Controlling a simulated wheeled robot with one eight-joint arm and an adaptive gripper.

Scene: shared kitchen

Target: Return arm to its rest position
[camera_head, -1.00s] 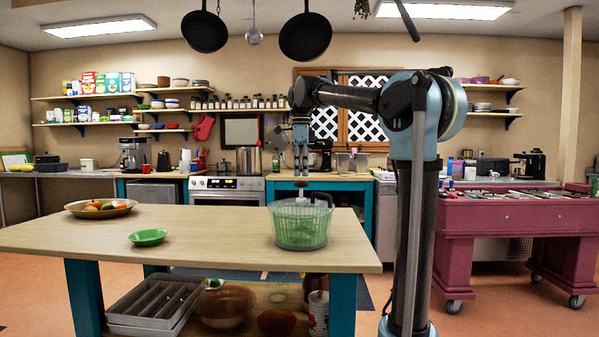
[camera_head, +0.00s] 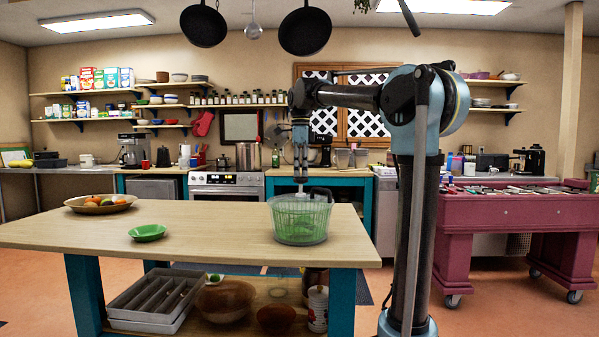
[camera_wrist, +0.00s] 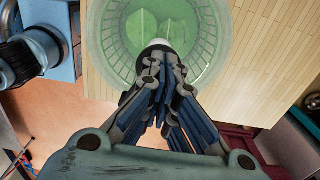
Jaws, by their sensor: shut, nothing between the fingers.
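My gripper (camera_head: 300,178) hangs pointing down from my arm, just above the green salad spinner (camera_head: 302,224). Its fingers are shut with nothing between them. In the wrist view the closed fingertips (camera_wrist: 160,58) are seen over the spinner's round lid (camera_wrist: 110,45), in front of its pale centre knob. The head view does not clearly show whether the fingertips touch the knob. The spinner stands upright near the right end of the wooden island table (camera_head: 200,230).
Pans (camera_head: 305,33) hang overhead. A maroon wheeled table (camera_head: 500,212) stands at right. The lower shelf holds trays (camera_head: 155,300) and bowls (camera_head: 226,300).

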